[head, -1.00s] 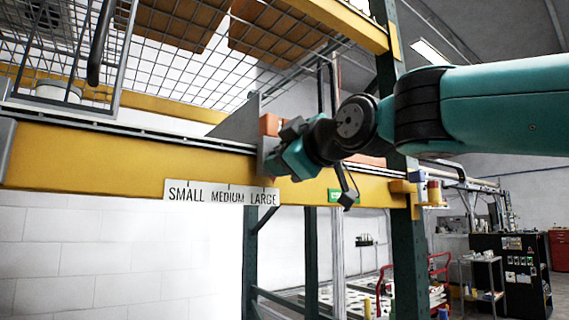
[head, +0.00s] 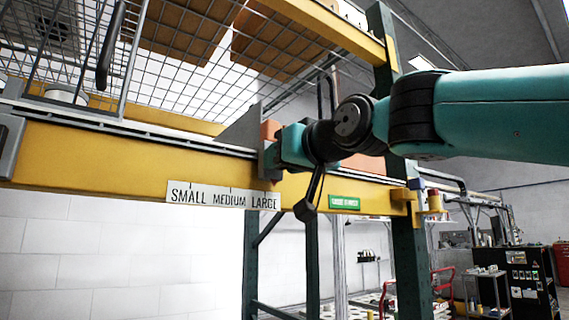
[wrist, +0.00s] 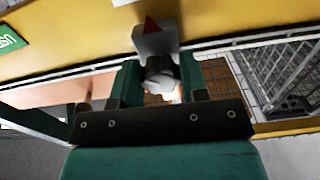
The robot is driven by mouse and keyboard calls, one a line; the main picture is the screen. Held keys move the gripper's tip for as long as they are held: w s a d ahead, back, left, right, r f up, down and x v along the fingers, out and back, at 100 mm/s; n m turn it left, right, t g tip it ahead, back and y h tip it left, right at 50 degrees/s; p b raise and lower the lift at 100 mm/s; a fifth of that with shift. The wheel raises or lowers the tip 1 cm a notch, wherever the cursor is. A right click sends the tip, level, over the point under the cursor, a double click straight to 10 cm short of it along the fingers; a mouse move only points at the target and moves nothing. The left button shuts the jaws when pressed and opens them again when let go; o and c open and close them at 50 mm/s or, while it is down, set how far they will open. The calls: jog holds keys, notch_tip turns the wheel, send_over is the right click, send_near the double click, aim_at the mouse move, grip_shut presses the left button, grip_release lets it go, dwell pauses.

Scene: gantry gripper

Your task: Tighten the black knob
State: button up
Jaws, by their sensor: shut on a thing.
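My gripper (head: 283,148) is at the grey sliding bracket (head: 266,170) on the yellow beam, above the word LARGE on the size label (head: 222,195). The knob sits against the bracket, whose grey pointer plate (wrist: 158,42) carries a red triangle. In the head view my gripper hides the knob. How tight it is cannot be seen.
The yellow beam (head: 90,165) runs across the front, with a green sign (head: 344,202) to the right. A wire mesh cage (head: 190,70) stands above and behind it. A dark green post (head: 402,250) stands right of my gripper. The space below the beam is open.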

jog(key=shift+m, duration=1.7)
jog(key=shift+a, duration=0.1)
jog(key=o, duration=0.9)
jog(key=b+v, duration=0.9)
jog(key=v, duration=0.8)
jog(key=shift+s+d, duration=0.2)
jog(key=shift+d, duration=0.05)
